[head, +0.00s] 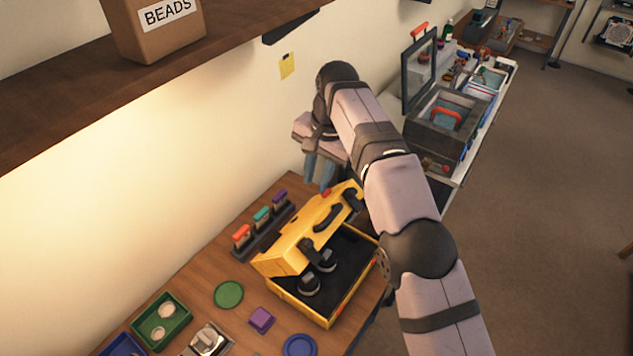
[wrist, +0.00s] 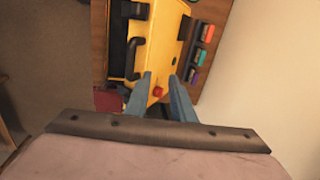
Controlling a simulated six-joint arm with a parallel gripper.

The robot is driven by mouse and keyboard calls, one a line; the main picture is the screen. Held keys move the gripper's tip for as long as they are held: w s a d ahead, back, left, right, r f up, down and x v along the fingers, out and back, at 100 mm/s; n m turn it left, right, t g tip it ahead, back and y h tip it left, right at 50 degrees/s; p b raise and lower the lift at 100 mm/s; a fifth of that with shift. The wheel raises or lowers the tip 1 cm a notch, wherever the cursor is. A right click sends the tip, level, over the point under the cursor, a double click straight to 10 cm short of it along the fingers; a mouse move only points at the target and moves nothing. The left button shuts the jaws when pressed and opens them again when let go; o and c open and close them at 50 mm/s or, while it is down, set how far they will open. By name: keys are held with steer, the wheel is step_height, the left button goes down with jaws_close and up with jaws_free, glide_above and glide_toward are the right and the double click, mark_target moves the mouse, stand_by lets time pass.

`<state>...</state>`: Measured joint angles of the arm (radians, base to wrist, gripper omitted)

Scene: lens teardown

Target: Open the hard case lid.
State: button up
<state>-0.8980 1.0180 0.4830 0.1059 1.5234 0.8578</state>
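The yellow hard case (head: 320,307) sits on the wooden table, and its dark interior shows. Its yellow lid (head: 300,238) is raised and tilted up over the base, with a black handle (head: 327,218) and black latches on it. Dark round items (head: 309,285) lie inside. My gripper (head: 320,182) is at the lid's far end, near a red knob (head: 326,193). In the wrist view my gripper (wrist: 160,78) has its two blue-grey fingers apart, with the red knob (wrist: 157,91) and yellow lid (wrist: 158,50) showing between and beyond them. I cannot tell whether a finger touches the lid.
A rack of coloured-handled tools (head: 262,228) stands behind the case, near the wall. A green tray (head: 162,320), a green disc (head: 228,295), a purple block (head: 261,319) and a blue disc (head: 299,345) lie in front. A shelf (head: 60,105) overhangs at upper left.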

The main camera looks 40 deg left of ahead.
steer(key=w+d+r+t+y+b, duration=0.1)
steer(key=w+d+r+b, duration=0.2)
steer(key=b, duration=0.5)
steer(key=s+d+f+m+b, duration=0.1)
steer(key=s+d+f+b, duration=0.15)
steer(key=d, duration=0.25)
steer(key=s+d+f+b, duration=0.1)
steer(key=d+f+b, duration=0.2)
steer(key=d, duration=0.2)
step_height(320, 180, down, 13)
steer(key=s+n+g+h+p, duration=0.1)
steer(key=shift+d+p, duration=0.3)
steer(key=shift+d, duration=0.15)
steer(key=shift+s, duration=0.1)
jaws_close()
